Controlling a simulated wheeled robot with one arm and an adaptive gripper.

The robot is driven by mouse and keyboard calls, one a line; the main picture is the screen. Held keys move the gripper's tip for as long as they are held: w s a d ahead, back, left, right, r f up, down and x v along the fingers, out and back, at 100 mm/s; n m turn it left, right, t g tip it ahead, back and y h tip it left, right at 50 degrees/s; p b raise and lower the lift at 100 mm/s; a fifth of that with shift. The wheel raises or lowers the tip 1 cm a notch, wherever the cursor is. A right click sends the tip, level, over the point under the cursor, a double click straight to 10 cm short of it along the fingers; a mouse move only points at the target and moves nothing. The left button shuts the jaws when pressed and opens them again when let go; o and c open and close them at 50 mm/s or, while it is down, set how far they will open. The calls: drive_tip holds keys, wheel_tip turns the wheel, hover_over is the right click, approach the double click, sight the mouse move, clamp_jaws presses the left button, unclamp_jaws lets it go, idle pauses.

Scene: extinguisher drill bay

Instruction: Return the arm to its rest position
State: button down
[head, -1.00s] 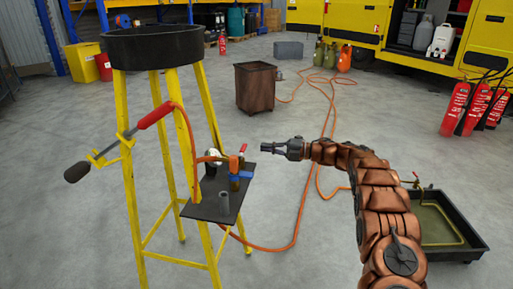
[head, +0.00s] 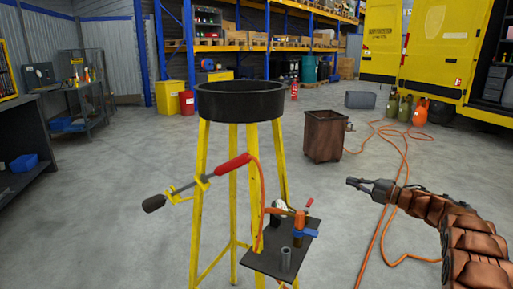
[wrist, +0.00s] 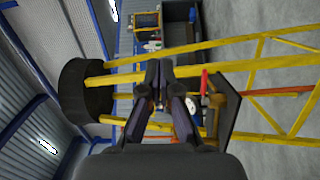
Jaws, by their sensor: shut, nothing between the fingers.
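My gripper (head: 369,186) is at the right in the head view, at the end of my copper-coloured arm. Its fingers are shut and empty, and it points left toward the yellow stand (head: 236,190), apart from it. In the wrist view my gripper (wrist: 158,68) also shows with its fingers together, the stand (wrist: 225,62) lying sideways behind it. The arm is bent, with its forward part raised above the floor.
The stand carries a black round pan (head: 240,103), a red-handled torch (head: 232,164) and a dark shelf (head: 272,262) with valves and a gauge. A rusty bin (head: 324,137) and an orange hose (head: 404,168) are behind. Grey floor (head: 120,215) is open at left.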

drive_tip(key=w+d+r+m+t+h+p, duration=0.25)
drive_tip(key=r+m+h, duration=0.25)
drive_tip(key=r, duration=0.4)
drive_tip(key=w+d+r+m+t+h+p, duration=0.1)
drive_tip(key=w+r+m+t+h+p, duration=0.25)
drive_tip(key=r, duration=0.65)
drive_tip(key=s+d+r+m+g+h+p, duration=0.3)
drive_tip(key=s+r+m+h+p, duration=0.3)
drive_tip(key=s+r+m+h, duration=0.3)
drive_tip(key=s+a+f+m+g+y+p, duration=0.1)
drive_tip(key=s+a+g+p, duration=0.4)
drive_tip(key=s, duration=1.4)
drive_tip(key=s+a+f+m+g+y+p, duration=0.1)
drive_tip(key=s+a+f+m+g+p, duration=0.2)
drive_tip(key=s+a, duration=0.8)
drive_tip(key=s+a+f+m+g+y+p, duration=0.1)
drive_tip(key=s+a+m+g+p, duration=0.5)
drive_tip(key=s, duration=2.1)
drive_tip(key=a+f+g+p, duration=0.1)
drive_tip(key=a+g, duration=0.1)
drive_tip(key=shift+s+a+f+g+y, duration=0.2)
drive_tip(key=shift+a+f+g+y, duration=0.1)
drive_tip(key=shift+g+y, duration=0.1)
